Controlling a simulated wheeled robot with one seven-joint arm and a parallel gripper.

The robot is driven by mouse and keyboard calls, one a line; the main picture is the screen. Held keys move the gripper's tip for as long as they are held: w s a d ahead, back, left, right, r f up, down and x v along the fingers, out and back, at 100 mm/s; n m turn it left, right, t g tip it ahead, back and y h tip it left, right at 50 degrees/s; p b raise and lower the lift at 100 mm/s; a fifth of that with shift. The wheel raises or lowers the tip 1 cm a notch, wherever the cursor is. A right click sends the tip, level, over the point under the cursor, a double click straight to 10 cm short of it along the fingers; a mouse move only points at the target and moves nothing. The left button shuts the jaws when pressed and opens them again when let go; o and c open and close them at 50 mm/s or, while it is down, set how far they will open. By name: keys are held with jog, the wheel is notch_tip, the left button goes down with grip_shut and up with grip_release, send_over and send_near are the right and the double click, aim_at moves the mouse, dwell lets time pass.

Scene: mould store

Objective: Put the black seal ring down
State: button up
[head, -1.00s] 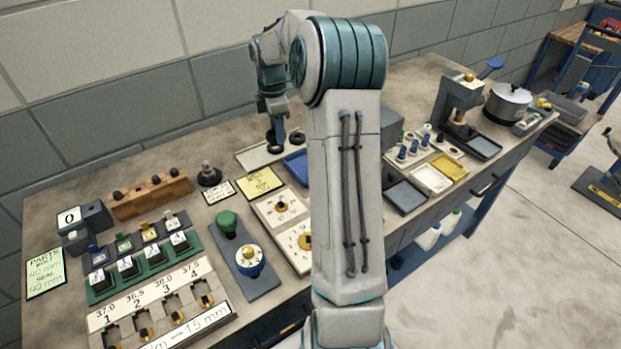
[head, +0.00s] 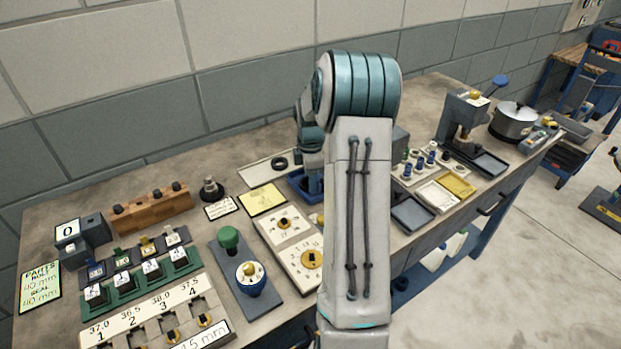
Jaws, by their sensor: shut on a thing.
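My gripper (head: 313,184) is partly in view at the blue tray (head: 297,187), low over or inside it, and my arm covers its right side. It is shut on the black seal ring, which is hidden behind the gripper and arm. Another black ring (head: 279,162) lies flat on the pale mat (head: 257,169), just left of and behind the blue tray. I cannot tell whether the held ring touches the tray floor.
A dark knob stand (head: 211,190) is to the left. Dark, white and yellow trays (head: 412,214) lie right of my arm.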

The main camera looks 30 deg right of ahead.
jog(key=shift+f, duration=0.3)
jog(key=shift+f, duration=0.25)
jog(key=o, duration=1)
jog(key=shift+r, duration=0.1)
jog(key=shift+o, duration=0.2)
